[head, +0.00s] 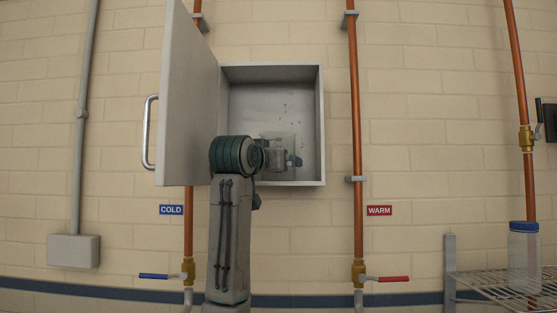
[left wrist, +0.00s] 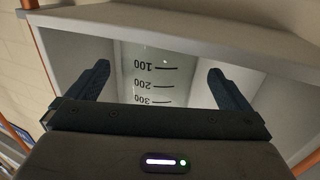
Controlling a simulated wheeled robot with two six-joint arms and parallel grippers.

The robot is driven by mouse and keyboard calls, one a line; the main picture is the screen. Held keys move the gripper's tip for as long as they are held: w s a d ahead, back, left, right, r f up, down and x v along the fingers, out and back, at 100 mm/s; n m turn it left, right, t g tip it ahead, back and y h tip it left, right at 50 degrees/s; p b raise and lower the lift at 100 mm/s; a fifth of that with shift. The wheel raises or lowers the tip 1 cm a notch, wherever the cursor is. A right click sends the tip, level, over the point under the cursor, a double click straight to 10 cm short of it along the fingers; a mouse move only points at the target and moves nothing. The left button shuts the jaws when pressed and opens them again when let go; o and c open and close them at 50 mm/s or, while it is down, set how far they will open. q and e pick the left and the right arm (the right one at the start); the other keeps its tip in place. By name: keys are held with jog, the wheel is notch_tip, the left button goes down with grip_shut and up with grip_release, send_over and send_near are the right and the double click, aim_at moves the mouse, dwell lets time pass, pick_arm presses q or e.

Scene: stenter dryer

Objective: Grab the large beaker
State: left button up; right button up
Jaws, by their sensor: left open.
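The large beaker (left wrist: 150,90) is clear, with black marks reading 100, 200 and 300. It stands inside the open grey wall cabinet (head: 321,120). My left gripper (left wrist: 159,73) is open, with one finger on each side of the beaker in the left wrist view and a gap on both sides. I cannot tell how deep the fingers reach along it. In the head view my left gripper (head: 293,161) is inside the cabinet opening, and my arm and wrist hide much of the beaker. My right gripper is not in view.
The cabinet door (head: 187,95) is swung open to the left of my arm. Copper pipes run on both sides, with a blue-handled valve (head: 155,276) and a red-handled valve (head: 392,279) below. A wire shelf (head: 500,282) holds a blue-lidded clear container (head: 524,260) at right.

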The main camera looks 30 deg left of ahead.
pick_arm(q)
jog(key=x, duration=0.1)
jog(key=p+x, duration=0.2)
jog(key=x, duration=0.1)
jog(key=shift+d+r, duration=0.1)
jog(key=shift+r, duration=0.2)
jog(key=shift+w+f, duration=0.15)
jog(key=shift+w, duration=0.2)
jog(key=shift+s, duration=0.15)
jog(key=shift+c, duration=1.1)
jog(key=c, duration=0.9)
jog(key=shift+o, duration=0.2)
